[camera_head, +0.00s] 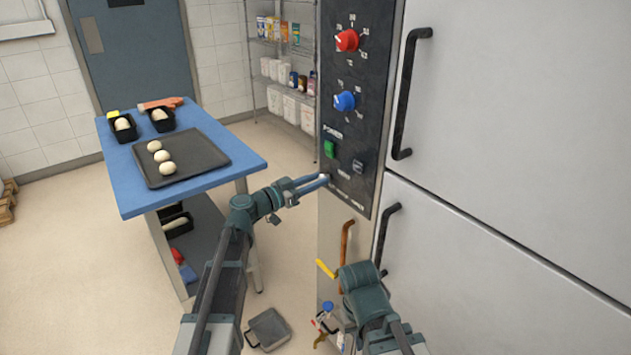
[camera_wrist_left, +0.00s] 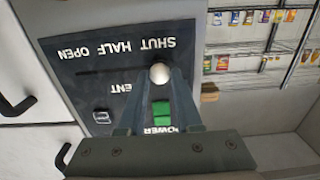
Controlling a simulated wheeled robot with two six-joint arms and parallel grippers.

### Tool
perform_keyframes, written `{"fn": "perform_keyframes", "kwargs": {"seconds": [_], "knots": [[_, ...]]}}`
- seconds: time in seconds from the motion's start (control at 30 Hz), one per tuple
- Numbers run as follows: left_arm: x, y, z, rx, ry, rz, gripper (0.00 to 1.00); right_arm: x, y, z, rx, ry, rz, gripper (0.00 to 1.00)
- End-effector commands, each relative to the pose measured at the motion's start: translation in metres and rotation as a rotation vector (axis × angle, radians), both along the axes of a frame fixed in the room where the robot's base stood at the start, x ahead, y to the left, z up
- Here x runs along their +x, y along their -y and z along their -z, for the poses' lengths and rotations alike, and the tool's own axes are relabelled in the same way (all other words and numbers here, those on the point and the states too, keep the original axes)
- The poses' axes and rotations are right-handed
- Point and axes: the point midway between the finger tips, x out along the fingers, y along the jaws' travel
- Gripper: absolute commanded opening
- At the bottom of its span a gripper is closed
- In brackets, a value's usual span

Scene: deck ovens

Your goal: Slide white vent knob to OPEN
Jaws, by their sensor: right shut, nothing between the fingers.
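The white vent knob (camera_wrist_left: 160,73) shows in the left wrist view at the SHUT end of the label row SHUT, HALF, OPEN, which appears upside down there. My left gripper (camera_wrist_left: 163,80) has its fingertips on both sides of the knob and looks shut on it. In the head view my left gripper (camera_head: 325,180) reaches the lower left edge of the dark control panel (camera_head: 345,110); its fingertips cover the knob there. My right gripper (camera_head: 362,280) is low in front of the oven's lower part, shut and empty; its fingertips are hard to make out.
A green power switch (camera_head: 330,149) and blue dial (camera_head: 344,101) sit above the knob. Dark door handles (camera_head: 384,235) stick out on the right. A blue table (camera_head: 225,135) with a dough tray stands on the left. Hanging tools (camera_head: 326,268) are near my right gripper.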

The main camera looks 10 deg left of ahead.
Motion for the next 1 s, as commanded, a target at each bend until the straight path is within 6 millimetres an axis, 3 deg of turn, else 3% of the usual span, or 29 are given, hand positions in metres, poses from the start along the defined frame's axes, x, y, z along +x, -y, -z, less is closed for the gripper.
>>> {"fn": "perform_keyframes", "kwargs": {"seconds": [0.03, 0.17, 1.0], "knots": [[-0.0001, -0.0002, 0.0000, 0.000, 0.000, 0.000, 0.22, 0.0000, 0.0000, 0.0000, 0.000, 0.000, 0.000, 0.00], [-0.0001, -0.0002, 0.0000, 0.000, 0.000, 0.000, 0.00, 0.0000, 0.0000, 0.0000, 0.000, 0.000, 0.000, 0.00], [-0.0001, -0.0004, 0.0001, 0.000, 0.000, 0.000, 0.00, 0.0000, 0.0000, 0.0000, 0.000, 0.000, 0.000, 0.00]]}}
